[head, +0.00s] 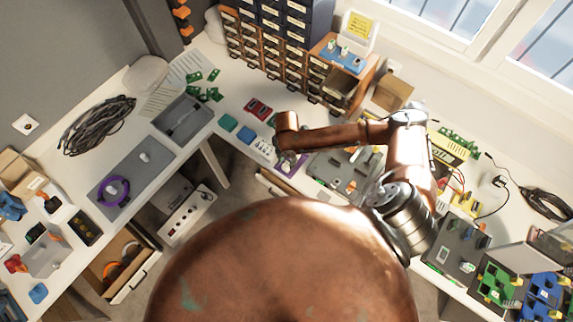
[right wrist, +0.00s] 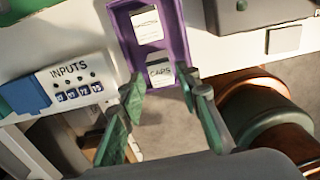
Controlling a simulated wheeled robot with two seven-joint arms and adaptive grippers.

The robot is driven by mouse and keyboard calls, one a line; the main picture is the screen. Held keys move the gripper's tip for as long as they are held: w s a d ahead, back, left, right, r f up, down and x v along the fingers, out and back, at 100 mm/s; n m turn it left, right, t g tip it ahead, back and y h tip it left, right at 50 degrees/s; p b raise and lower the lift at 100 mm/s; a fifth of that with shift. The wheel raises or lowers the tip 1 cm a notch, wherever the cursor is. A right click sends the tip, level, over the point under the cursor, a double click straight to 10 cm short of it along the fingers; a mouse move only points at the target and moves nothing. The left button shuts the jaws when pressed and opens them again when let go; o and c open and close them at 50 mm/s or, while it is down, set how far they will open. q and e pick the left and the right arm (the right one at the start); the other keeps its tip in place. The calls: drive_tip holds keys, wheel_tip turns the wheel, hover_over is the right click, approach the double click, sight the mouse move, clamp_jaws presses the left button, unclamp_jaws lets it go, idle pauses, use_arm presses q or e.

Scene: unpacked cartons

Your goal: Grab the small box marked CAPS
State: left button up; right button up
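The small white box marked CAPS (right wrist: 160,72) is in a purple tray (right wrist: 181,40), at the end nearest my gripper. A second small white box (right wrist: 148,26), with a label too blurred to read surely, is farther up the same tray. My right gripper (right wrist: 165,80) is open, with its green fingertips on either side of the CAPS box in the picture; I see no clear contact. In the head view the right gripper (head: 286,158) is over the purple tray (head: 296,170) and the CAPS box cannot be made out. My left gripper is not in view.
A white unit marked INPUTS (right wrist: 70,80) stands left of the tray, beside a blue block (right wrist: 24,95). The tray is near the bench's front edge. A grey device (right wrist: 268,14) is to the right. Drawer cabinets (head: 280,45) stand at the back.

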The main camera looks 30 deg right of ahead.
sight(287, 164)
drive_tip(key=shift+d+f, duration=0.1)
drive_tip(key=shift+f, duration=1.8)
drive_tip(key=shift+c, duration=0.5)
clamp_jaws()
